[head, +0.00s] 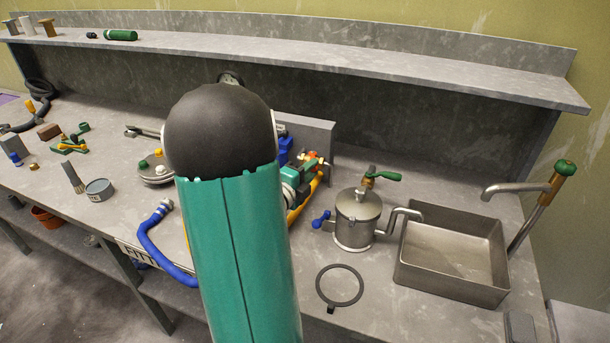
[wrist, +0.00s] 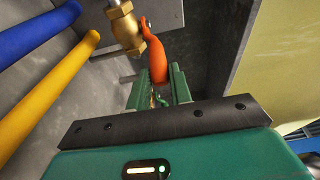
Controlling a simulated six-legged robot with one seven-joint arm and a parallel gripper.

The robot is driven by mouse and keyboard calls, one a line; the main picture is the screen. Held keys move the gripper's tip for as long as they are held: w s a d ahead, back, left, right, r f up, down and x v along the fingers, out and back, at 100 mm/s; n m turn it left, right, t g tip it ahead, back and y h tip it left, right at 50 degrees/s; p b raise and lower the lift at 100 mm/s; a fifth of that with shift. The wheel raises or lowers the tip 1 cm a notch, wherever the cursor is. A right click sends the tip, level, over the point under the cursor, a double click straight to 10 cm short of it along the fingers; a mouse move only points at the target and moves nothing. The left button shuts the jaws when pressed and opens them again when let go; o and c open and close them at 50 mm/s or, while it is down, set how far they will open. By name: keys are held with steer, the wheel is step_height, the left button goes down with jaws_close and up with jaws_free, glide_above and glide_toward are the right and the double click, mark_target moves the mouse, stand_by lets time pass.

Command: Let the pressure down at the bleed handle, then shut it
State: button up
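The bleed handle, an orange lever (wrist: 156,60), shows in the wrist view on a brass valve (wrist: 125,26). It hangs down from the valve, with its lower end at the gap between my fingertips. My gripper (wrist: 159,88) is open, its two green fingers standing apart on either side of the handle's end. I see no clear contact. In the head view my gripper (head: 299,178) is small beside the orange and brass fittings (head: 312,160), partly hidden by my arm.
A lidded metal pot (head: 357,220) with a green-handled valve (head: 383,176) stands right of my gripper, beside a sink (head: 452,262). A black ring (head: 339,286) lies in front. Blue (wrist: 40,28) and yellow (wrist: 48,82) hoses run left of the valve in the wrist view.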

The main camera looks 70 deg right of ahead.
steer(key=shift+w+a, duration=0.1)
steer(key=shift+c, duration=0.3)
steer(key=shift+w+a, duration=0.1)
steer(key=shift+w, duration=1.15)
steer(key=shift+w, duration=0.4)
steer(key=o, duration=0.8)
steer(key=shift+o, duration=0.2)
